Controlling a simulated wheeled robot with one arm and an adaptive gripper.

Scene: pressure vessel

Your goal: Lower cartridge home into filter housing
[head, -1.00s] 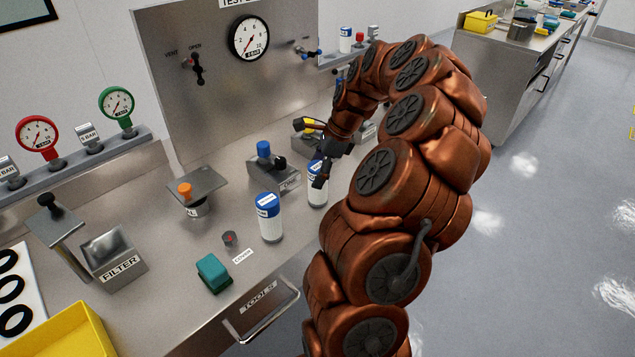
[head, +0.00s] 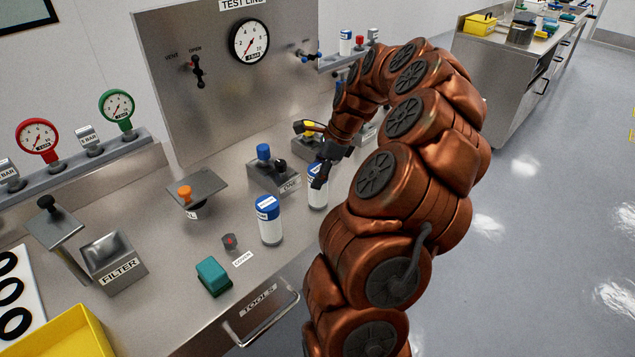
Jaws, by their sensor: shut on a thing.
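The filter housing (head: 112,263) is a grey metal box with a FILTER label, on the bench at the left. A plate with a black knob (head: 53,227) stands on a post beside it. My gripper (head: 318,178) is shut on a white cartridge with a blue top (head: 317,195), at the bench's right side, well away from the housing. The cartridge looks upright. My fingers hide part of its top, and I cannot tell whether its base touches the bench. A similar blue-topped white cartridge (head: 270,222) stands upright to its left.
A teal block (head: 213,276), a small dark cap (head: 229,241), a plate with an orange knob (head: 194,188) and a blue-knobbed grey block (head: 270,172) stand on the bench. A yellow bin (head: 65,335) is at the front left. Gauges and the test panel (head: 225,85) line the back.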

